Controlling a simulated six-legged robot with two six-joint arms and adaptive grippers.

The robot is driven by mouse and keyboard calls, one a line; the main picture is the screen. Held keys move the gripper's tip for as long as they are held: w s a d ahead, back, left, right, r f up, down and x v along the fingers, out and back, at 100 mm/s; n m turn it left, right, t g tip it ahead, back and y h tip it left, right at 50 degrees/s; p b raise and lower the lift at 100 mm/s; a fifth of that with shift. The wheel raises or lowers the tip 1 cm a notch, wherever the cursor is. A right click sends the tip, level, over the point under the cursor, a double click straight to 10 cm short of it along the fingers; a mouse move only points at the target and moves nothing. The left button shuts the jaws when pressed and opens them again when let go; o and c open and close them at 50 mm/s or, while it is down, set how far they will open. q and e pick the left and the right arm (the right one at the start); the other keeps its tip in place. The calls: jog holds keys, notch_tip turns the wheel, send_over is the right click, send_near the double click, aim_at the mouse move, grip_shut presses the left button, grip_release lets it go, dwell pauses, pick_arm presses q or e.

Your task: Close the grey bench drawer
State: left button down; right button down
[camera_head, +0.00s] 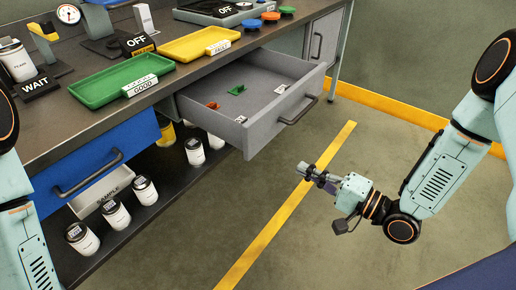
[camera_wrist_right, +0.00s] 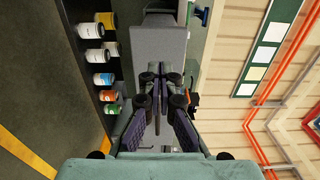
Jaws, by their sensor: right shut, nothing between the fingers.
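The grey bench drawer (camera_head: 262,100) is pulled well out from under the bench top in the head view, with a dark bar handle (camera_head: 298,111) on its front. Small red, green and white items lie inside it. My right gripper (camera_head: 304,170) is shut and empty, in front of and below the drawer front, apart from it. In the right wrist view the grey drawer (camera_wrist_right: 160,45) shows ahead of the shut fingers (camera_wrist_right: 157,85). My left gripper is out of frame; only part of my left arm shows at the left edge.
The bench top (camera_head: 165,85) holds a green tray (camera_head: 125,80) and a yellow tray (camera_head: 195,43). A blue drawer (camera_head: 95,160) sits left of the grey one. Several white jars (camera_head: 115,213) stand on the lower shelf. The floor (camera_head: 330,235) before the bench is clear.

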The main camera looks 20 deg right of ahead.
aim_at(251, 143)
jog(key=b+x, duration=0.3)
jog(key=x, duration=0.9)
jog(key=shift+w+a+b, duration=0.15)
jog(key=shift+a+b, duration=0.15)
jog(key=shift+a, duration=0.05)
jog(key=shift+w+a, duration=0.15)
jog(key=shift+w, duration=0.15)
jog(key=shift+a, duration=0.1)
jog(key=shift+w, duration=0.1)
